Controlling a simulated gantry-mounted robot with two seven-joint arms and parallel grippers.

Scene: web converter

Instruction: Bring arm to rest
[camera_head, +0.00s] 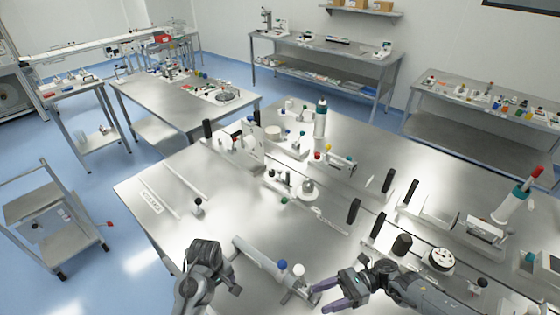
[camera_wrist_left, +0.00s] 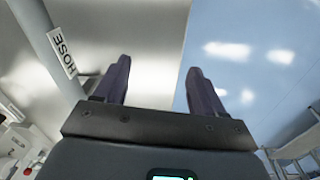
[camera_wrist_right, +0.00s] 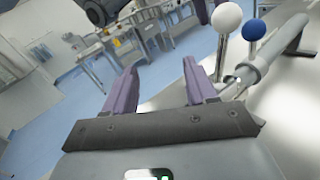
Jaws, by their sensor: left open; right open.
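My left arm comes in at the bottom of the head view, where its fingers are hard to make out. In the left wrist view my left gripper (camera_wrist_left: 158,68) has its two purple fingers apart, with nothing between them, over the table edge and blue floor. My right gripper (camera_head: 322,295) is open and empty near the front of the steel table (camera_head: 180,225). In the right wrist view its spread fingers (camera_wrist_right: 160,70) are just left of a white ball knob (camera_wrist_right: 227,17) and a blue ball knob (camera_wrist_right: 253,30). I cannot tell whether they touch anything.
A grey tube (camera_head: 258,255) lies between my arms, beside the knobs. A tube labelled HOSE (camera_wrist_left: 48,45) shows in the left wrist view. Black posts, a gauge (camera_head: 441,257) and bottles crowd the table's right. A cart (camera_head: 50,215) stands on the floor at left.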

